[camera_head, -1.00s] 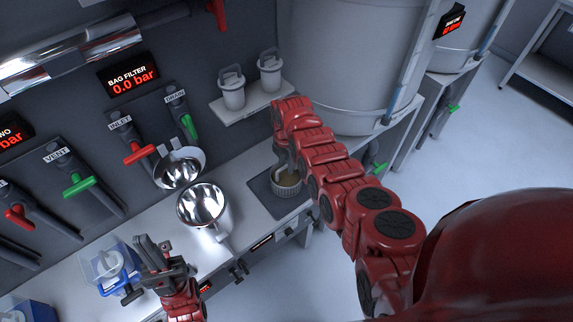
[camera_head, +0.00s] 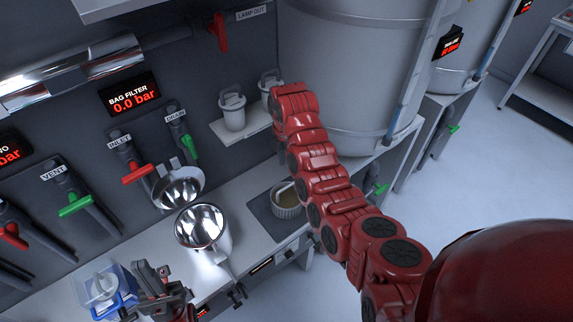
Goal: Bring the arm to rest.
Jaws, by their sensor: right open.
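My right arm comes in from the right and reaches toward the wall shelf. Its red wrist hides most of my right gripper (camera_head: 279,146), a dark piece of which shows beneath it, clear of the bench. That gripper is open, and nothing shows in it. My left gripper (camera_head: 137,290) is low at the left, with its dark fingers apart, beside a blue-and-clear container (camera_head: 103,288). A small ribbed cup (camera_head: 287,205) with tan contents and a light stick-like thing in it stands on a dark mat (camera_head: 263,216).
A shiny metal vessel (camera_head: 201,228) and a metal bowl (camera_head: 179,188) are between the grippers. A lidded pot (camera_head: 232,110) stands on the wall shelf (camera_head: 240,127); a second (camera_head: 269,84) is partly behind my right wrist. Valve handles line the wall. A large tank (camera_head: 350,60) stands behind my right arm.

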